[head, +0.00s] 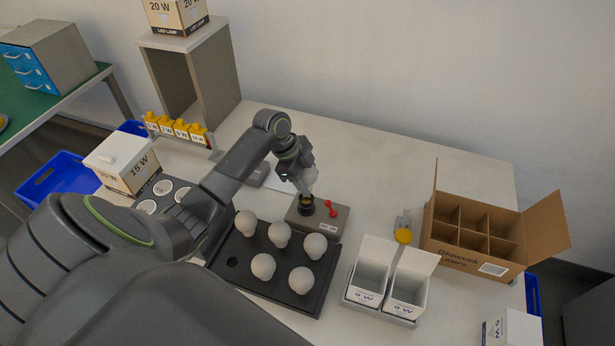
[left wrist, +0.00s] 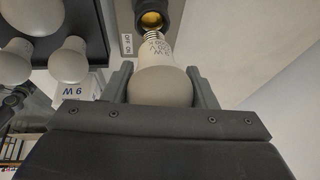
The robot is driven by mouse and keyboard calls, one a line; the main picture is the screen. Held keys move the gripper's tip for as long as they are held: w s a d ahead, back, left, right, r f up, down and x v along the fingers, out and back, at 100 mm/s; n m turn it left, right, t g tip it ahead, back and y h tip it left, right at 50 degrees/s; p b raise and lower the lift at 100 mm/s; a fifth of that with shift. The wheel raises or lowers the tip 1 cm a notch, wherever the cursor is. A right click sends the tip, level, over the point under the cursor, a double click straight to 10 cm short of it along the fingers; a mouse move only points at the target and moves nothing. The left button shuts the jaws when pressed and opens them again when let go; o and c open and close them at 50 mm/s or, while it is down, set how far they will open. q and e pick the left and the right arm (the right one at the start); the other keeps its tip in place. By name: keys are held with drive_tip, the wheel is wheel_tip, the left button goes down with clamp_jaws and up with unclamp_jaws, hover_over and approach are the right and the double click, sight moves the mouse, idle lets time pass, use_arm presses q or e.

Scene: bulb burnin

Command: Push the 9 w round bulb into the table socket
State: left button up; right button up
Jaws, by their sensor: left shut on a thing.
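My left gripper (head: 305,178) is above the table socket and shut on the 9 W round bulb. In the left wrist view the bulb (left wrist: 162,75) sits between the two fingers of the gripper (left wrist: 162,85), its "9 W" print showing and its metal screw base pointing at the socket opening. The table socket (head: 305,204) is a dark ring with a brass-coloured inside on a grey box (head: 325,222) with a red switch. It also shows in the left wrist view (left wrist: 150,18). The bulb's base is at the socket's mouth; I cannot tell whether they touch. My right gripper is not in view.
A black tray (head: 232,282) with several round bulbs stands in front of the socket box. Two white open cartons (head: 407,290) marked 9 W stand to its right. An open divided cardboard box (head: 478,256) is at the far right. The table behind the socket is mostly clear.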

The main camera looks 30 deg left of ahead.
use_arm(q)
drive_tip(key=shift+f, duration=0.3)
drive_tip(key=shift+f+b, duration=0.7)
drive_tip(key=shift+f, duration=0.05)
drive_tip(key=shift+f+b, duration=0.65)
drive_tip(key=shift+f, duration=0.35)
drive_tip(key=o, duration=1.1)
drive_tip(key=shift+r, duration=0.1)
drive_tip(key=shift+c, duration=0.2)
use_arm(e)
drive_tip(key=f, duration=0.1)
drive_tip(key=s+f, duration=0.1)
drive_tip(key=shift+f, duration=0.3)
use_arm(q)
drive_tip(key=b+v, duration=0.2)
drive_tip(key=v, duration=1.5)
drive_tip(key=shift+r+b, duration=0.2)
drive_tip(key=shift+b, duration=0.15)
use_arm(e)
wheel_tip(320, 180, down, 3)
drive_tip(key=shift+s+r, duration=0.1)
use_arm(q)
drive_tip(key=shift+a, duration=0.1)
